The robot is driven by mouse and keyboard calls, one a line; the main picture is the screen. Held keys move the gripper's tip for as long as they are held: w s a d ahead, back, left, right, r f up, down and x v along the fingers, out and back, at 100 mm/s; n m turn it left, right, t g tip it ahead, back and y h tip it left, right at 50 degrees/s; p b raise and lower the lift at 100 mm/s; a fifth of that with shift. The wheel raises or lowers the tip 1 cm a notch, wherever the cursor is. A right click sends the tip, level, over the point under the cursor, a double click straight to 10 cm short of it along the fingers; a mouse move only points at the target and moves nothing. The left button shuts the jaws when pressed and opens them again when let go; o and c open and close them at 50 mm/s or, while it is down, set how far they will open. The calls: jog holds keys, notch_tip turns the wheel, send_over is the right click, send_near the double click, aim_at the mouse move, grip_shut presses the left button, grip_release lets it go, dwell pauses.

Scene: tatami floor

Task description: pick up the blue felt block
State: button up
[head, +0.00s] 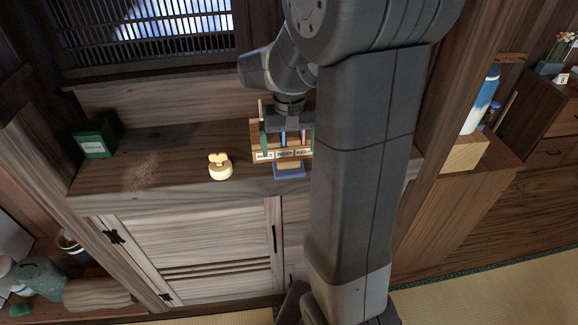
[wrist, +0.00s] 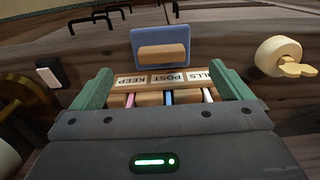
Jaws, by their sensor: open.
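The blue felt block (head: 289,173) sits on the wooden counter near its front edge, just in front of a labelled wooden rack. It has a wooden grip on top. In the wrist view, the block (wrist: 148,62) lies beyond my fingertips, roughly centred between them. My gripper (head: 284,141) is above the rack, behind the block in the head view. In the wrist view, the green fingers of my gripper (wrist: 162,84) are spread wide with nothing held between them. The block and my fingers appear apart.
The wooden rack (wrist: 150,80) has labels, including POST and KEEP, and holds thin coloured sticks below my gripper. A round cream-coloured object (head: 220,171) stands left of the block. A green box (head: 94,139) is at the counter's far left. The counter between them is clear.

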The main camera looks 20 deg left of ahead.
aim_at(289, 160)
jog(key=shift+s+f+p, duration=0.15)
jog(key=shift+f+p, duration=0.05)
jog(key=shift+f, duration=1.2)
jog(key=shift+s+f+p, duration=0.1)
jog(key=shift+f+p, duration=0.05)
jog(key=shift+f, duration=1.2)
jog(key=c, duration=1.1)
